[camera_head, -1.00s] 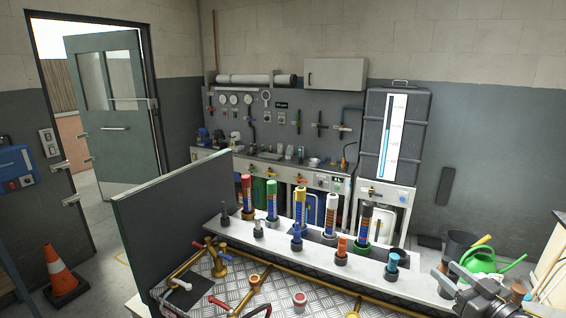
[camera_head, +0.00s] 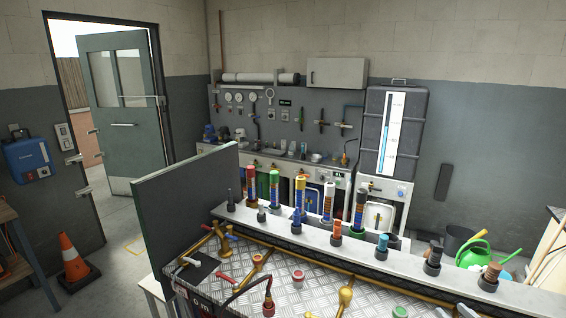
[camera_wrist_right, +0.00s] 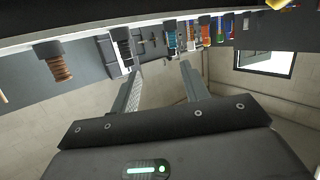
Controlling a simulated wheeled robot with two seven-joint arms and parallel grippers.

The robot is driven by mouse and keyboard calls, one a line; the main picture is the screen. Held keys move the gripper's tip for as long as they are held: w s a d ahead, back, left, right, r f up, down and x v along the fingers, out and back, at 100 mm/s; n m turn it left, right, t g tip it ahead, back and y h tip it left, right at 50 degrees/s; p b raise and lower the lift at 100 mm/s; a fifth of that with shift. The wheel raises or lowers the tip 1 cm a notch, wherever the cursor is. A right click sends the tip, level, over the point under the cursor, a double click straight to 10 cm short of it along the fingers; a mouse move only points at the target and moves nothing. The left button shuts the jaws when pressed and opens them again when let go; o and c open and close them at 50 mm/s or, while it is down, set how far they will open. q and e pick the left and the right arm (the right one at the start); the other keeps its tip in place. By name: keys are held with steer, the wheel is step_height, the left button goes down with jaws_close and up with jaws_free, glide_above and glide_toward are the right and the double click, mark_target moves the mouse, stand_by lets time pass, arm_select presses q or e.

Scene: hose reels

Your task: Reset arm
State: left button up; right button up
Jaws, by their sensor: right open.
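My right gripper shows in the right wrist view (camera_wrist_right: 161,70), with its two fingers apart and nothing between them. The workbench with a metal tread-plate top (camera_head: 235,268) fills the lower middle. A white ledge (camera_head: 400,261) along its back carries several coloured hose nozzles or fittings, such as a teal one (camera_head: 382,246) and a brown one (camera_head: 490,276). The brown one also shows in the right wrist view (camera_wrist_right: 57,66), apart from the fingers. My left gripper is not in view.
Brass pipes (camera_head: 300,256) and valves rise from the bench top. A dark upright panel (camera_head: 187,215) closes its left end. An orange cone (camera_head: 72,260) stands on the floor at left, near an open door (camera_head: 122,120).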

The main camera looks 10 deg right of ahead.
steer(key=s+a+f+g+h, duration=0.1)
steer(key=s+a+f+g, duration=0.2)
steer(key=s+a+f, duration=0.3)
steer(key=s+a+f+g, duration=0.3)
steer(key=s+f+g, duration=0.15)
steer(key=f, duration=0.35)
steer(key=s+a+f+n+g+y, duration=0.2)
steer(key=s+a+f+g, duration=0.15)
steer(key=s+a, duration=0.75)
step_height(320, 180, down, 30)
steer(key=a+g+b, duration=0.2)
steer(key=a+b, duration=0.1)
steer(key=b, duration=0.2)
arm_select(q)
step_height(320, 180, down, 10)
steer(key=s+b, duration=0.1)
steer(key=b, duration=0.4)
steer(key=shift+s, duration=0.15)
arm_select(e)
steer(key=s+d+f, duration=0.1)
steer(key=s+f, duration=0.7)
steer(key=f, duration=0.2)
steer(key=s+d+f+g, duration=0.1)
steer(key=s+d+f, duration=0.1)
steer(key=s+f, duration=0.6)
step_height(320, 180, down, 4)
steer(key=shift+s+r+n, duration=0.25)
steer(key=shift+s+n, duration=0.05)
steer(key=shift+n, duration=0.1)
